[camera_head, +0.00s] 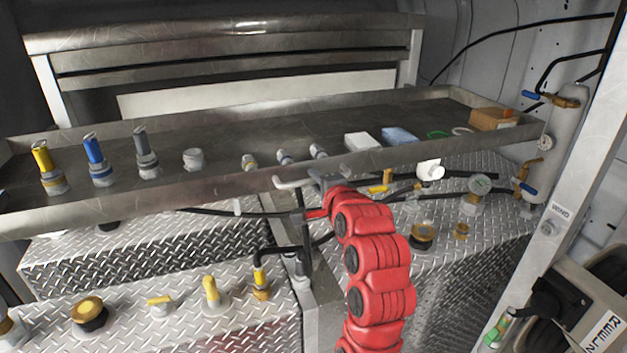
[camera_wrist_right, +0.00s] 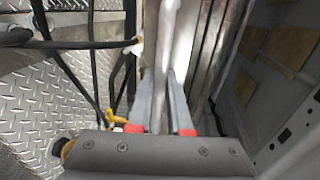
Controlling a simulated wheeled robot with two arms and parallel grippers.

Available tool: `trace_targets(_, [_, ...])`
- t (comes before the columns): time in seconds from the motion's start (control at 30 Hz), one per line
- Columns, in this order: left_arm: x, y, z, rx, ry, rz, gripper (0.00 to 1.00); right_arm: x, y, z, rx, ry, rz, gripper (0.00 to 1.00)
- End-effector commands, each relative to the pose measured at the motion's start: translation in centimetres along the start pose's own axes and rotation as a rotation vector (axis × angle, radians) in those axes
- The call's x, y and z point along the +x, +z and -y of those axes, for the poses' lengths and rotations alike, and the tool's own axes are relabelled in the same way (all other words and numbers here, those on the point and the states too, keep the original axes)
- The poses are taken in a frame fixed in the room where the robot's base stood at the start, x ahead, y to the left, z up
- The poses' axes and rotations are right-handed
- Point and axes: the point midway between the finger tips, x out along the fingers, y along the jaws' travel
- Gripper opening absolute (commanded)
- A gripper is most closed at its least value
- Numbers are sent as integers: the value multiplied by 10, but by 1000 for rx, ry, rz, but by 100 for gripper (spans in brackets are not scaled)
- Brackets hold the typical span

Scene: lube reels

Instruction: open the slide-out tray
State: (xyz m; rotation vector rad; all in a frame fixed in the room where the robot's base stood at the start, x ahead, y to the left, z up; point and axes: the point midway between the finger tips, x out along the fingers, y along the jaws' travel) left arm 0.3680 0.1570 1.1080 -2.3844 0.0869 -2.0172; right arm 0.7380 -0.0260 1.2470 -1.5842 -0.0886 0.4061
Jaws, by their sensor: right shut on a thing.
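The slide-out tray (camera_head: 120,203) is a long, shallow grey metal tray across the middle of the head view. A pale bar handle (camera_head: 288,184) is at the middle of its front wall. My right gripper (camera_head: 318,187), on the red arm, is at this handle. In the right wrist view, the two grey fingers of my right gripper (camera_wrist_right: 162,100) are on either side of the pale handle bar (camera_wrist_right: 165,40), shut on it. My left gripper is not in view.
The tray bears several fittings, including a blue-topped one (camera_head: 96,160), and a cardboard box (camera_head: 493,119). Below are diamond-plate tank tops (camera_head: 190,260) with caps and valves. Black hoses run under the tray. A gauge (camera_head: 480,184) and a cylinder (camera_head: 563,140) stand at the right.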

Motion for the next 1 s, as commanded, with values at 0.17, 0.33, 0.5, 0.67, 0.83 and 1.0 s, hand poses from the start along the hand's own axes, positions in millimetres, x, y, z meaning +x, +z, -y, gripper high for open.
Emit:
trace_targets(0.17, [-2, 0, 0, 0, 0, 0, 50, -4, 0, -3, 0, 5, 1, 0])
trace_targets(0.33, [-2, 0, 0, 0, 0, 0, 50, -5, 0, -3, -1, 5, 1, 0])
trace_targets(0.5, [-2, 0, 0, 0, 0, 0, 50, -5, 0, -3, -1, 5, 1, 0])
trace_targets(0.67, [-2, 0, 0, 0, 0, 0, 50, -5, 0, -3, -1, 4, 0, 35])
trace_targets(0.83, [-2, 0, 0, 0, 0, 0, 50, -6, 0, -2, 0, 3, 0, 46])
trace_targets(1.0, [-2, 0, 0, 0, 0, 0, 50, -6, 0, -2, 0, 2, 0, 46])
